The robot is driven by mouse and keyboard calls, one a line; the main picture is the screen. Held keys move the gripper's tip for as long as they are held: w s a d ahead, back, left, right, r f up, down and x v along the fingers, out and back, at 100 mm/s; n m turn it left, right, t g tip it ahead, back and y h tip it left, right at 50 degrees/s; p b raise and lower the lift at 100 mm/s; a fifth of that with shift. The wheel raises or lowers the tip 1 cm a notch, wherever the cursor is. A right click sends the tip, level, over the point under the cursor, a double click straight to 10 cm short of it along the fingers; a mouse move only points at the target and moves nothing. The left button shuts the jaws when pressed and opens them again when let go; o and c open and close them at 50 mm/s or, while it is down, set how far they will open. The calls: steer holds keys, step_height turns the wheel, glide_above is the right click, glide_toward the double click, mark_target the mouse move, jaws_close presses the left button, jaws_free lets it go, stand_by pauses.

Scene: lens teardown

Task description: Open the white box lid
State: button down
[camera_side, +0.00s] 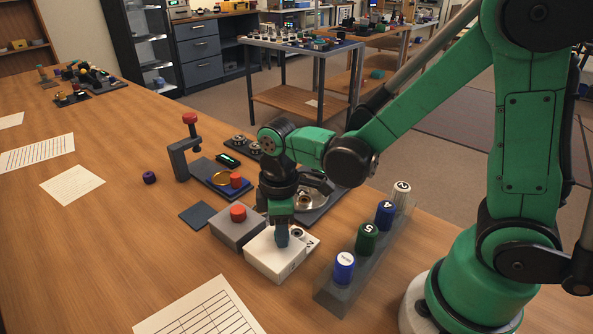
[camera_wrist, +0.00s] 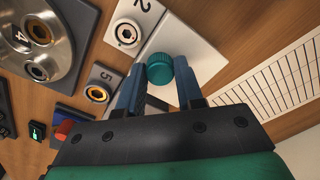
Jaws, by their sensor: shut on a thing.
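The white box (camera_side: 270,260) stands on the wooden table near the front middle in the side view. Its white top also shows in the wrist view (camera_wrist: 190,45). A ribbed teal knob (camera_wrist: 160,68) is on that top, between my fingers. My gripper (camera_side: 283,238) points down over the box, and in the wrist view my gripper (camera_wrist: 159,77) is shut on the knob from both sides. The fingers hide the knob in the side view. I cannot tell whether a gap lies under the lid.
A grey box with a red knob (camera_side: 238,213) stands close to the left. A round metal tray (camera_wrist: 38,42) lies behind. Printed sheets (camera_side: 205,310) lie at front left, with bare table around them.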

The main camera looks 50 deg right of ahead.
stand_by(0.6)
steer(key=a, duration=0.6)
steer(key=c, duration=0.5)
jaws_free()
steer(key=shift+c, duration=0.2)
steer(key=shift+r, duration=2.8)
